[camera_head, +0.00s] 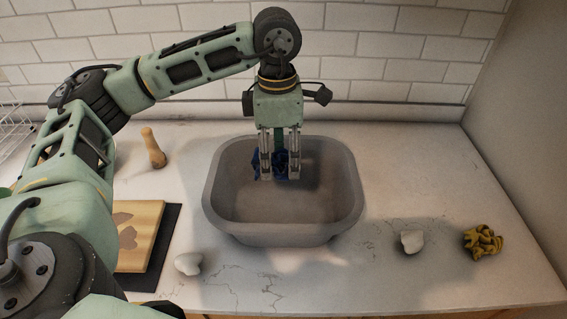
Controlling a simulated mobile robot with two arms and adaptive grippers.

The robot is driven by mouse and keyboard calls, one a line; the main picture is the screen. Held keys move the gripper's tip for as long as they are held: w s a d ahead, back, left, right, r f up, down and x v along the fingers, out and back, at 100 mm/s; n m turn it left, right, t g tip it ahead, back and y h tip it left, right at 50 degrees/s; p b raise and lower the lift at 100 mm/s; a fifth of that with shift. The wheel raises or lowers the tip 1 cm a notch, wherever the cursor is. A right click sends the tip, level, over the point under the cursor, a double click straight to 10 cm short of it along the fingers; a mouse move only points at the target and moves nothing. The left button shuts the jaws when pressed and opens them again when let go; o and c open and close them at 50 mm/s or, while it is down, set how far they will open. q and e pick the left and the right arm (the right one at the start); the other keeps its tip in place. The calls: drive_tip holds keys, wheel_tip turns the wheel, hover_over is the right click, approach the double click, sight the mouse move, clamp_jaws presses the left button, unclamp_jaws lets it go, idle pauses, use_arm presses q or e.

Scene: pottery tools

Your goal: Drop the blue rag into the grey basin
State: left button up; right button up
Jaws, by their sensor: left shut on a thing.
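The grey basin (235,205) stands on the white countertop in the middle of the head view, with its open top up. My left gripper (280,172) points straight down, with its fingertips over the basin's opening near the back. It is shut on the blue rag (281,162), a small dark blue crumpled bundle that shows between and beside the fingers. The fingers hide part of the rag. I cannot tell how far the rag is above the basin floor. My right gripper is not in view.
A wooden tool (154,149) stands at the back left. A wooden board (140,232) on a dark mat lies at the front left. A white lump (188,263) sits front left of the basin, another (412,241) at its right. A crumpled yellow thing (482,241) lies far right.

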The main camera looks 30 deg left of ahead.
sight(279, 156)
use_arm(q)
drive_tip(key=shift+f+b, duration=0.35)
drive_tip(key=shift+f, duration=0.8)
drive_tip(key=o, duration=0.8)
drive_tip(key=shift+c, duration=0.2)
wheel_tip(279, 156, up, 12)
drive_tip(key=shift+w+a, duration=0.1)
